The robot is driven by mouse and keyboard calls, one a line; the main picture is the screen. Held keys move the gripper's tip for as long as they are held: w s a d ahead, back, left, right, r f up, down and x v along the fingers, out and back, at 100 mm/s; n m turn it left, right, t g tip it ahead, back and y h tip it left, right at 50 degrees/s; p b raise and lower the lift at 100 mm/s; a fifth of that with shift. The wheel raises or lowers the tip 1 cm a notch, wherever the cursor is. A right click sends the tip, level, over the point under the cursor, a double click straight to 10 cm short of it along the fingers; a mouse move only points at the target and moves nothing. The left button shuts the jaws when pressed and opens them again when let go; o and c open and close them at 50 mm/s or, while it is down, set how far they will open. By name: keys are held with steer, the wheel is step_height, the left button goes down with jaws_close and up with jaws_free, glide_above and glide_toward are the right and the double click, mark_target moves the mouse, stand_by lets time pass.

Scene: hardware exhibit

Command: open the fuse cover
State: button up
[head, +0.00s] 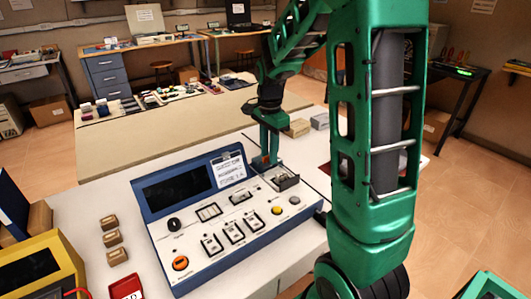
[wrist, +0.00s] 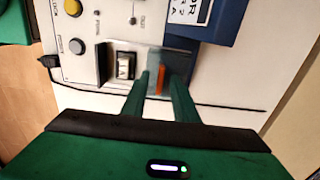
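The fuse cover is a smoky see-through plate with an orange strip (wrist: 160,80), at the upper right of the blue-framed control panel (head: 160,225). In the head view, a bit of its orange shows at my fingertips. Beside it, the fuse recess (wrist: 125,66) lies uncovered with a pale part inside; it also shows in the head view (head: 284,182). The cover appears raised beside the recess, but its exact angle is unclear. My gripper (wrist: 160,84) points down at the cover, its green fingers apart on either side of the orange strip. Contact with the plate is unclear.
The panel carries a black display (head: 178,190), a paper label (head: 228,168), rocker switches, a yellow button (head: 276,210) and a grey button (head: 294,200). Small brown boxes (head: 112,239) and a yellow case (head: 40,270) stand to the left. My arm hides the table's right side.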

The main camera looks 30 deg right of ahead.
steer(key=shift+r, duration=0.1)
step_height(320, 180, up, 10)
steer(key=shift+r, duration=0.25)
stand_by(0.6)
steer(key=s+f+n, duration=0.3)
steer(key=s+n, duration=0.2)
steer(key=s, duration=0.9)
steer(key=s+f+n, duration=0.3)
steer(key=s+n, duration=0.3)
steer(key=s, duration=0.8)
steer(key=shift+a+f, duration=0.15)
steer(key=shift+a, duration=0.2)
steer(key=shift+s, duration=0.1)
steer(key=shift+w+f, duration=0.25)
steer(key=shift+w, duration=0.35)
